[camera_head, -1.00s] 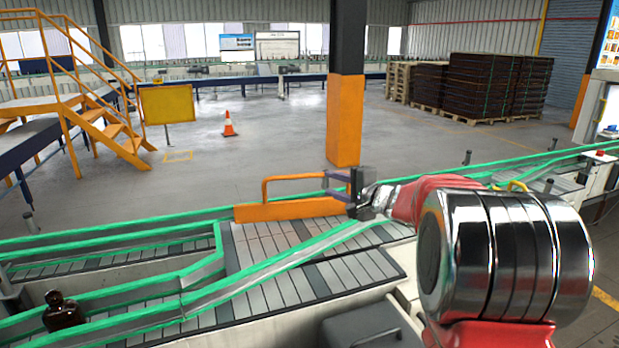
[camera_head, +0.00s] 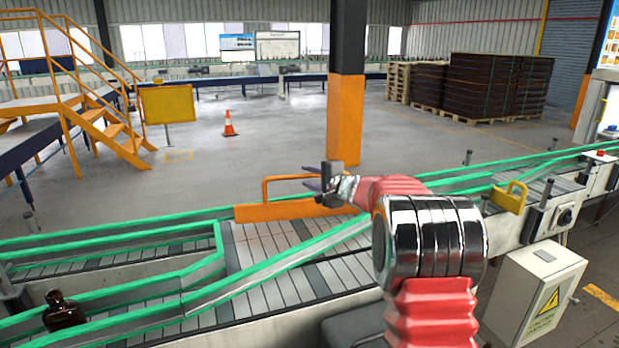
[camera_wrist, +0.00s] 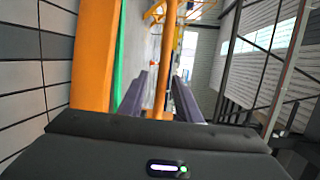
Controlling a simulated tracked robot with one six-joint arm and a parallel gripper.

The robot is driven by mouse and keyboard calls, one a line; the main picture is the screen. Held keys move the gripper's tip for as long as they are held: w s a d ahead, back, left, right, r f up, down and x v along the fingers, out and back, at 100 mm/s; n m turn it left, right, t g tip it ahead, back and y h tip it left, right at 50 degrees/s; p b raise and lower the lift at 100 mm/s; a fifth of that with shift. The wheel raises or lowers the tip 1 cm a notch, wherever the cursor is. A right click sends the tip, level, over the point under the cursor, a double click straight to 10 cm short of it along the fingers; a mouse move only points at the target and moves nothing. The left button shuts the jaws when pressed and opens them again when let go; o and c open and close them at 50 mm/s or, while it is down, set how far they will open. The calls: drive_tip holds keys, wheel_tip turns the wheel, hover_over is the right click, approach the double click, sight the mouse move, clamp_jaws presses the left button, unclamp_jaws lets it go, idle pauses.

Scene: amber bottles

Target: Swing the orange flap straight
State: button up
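The orange flap (camera_head: 290,210) stands on edge at the far side of the slatted conveyor, at a slight slant. Its orange bar handle (camera_head: 266,188) rises above it. My gripper (camera_head: 308,179) is at the right end of the handle, with its purple fingers pointing left. In the wrist view, the fingers of my gripper (camera_wrist: 160,88) are apart. The orange handle (camera_wrist: 164,60) shows in the gap between them, and the flap's orange board (camera_wrist: 95,60) is to their left. Whether a finger touches the handle cannot be told.
Green guide rails (camera_head: 262,269) run along the conveyor lanes. A brown bottle (camera_head: 64,314) stands at the lower left. A yellow bracket (camera_head: 509,198) is on the right, above a white cabinet (camera_head: 530,290). An orange and black column (camera_head: 345,115) rises behind the flap.

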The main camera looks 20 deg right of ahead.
drive_tip(key=shift+w+a, duration=0.1)
drive_tip(key=shift+w, duration=0.3)
drive_tip(key=shift+f, duration=0.1)
clamp_jaws()
idle(0.4)
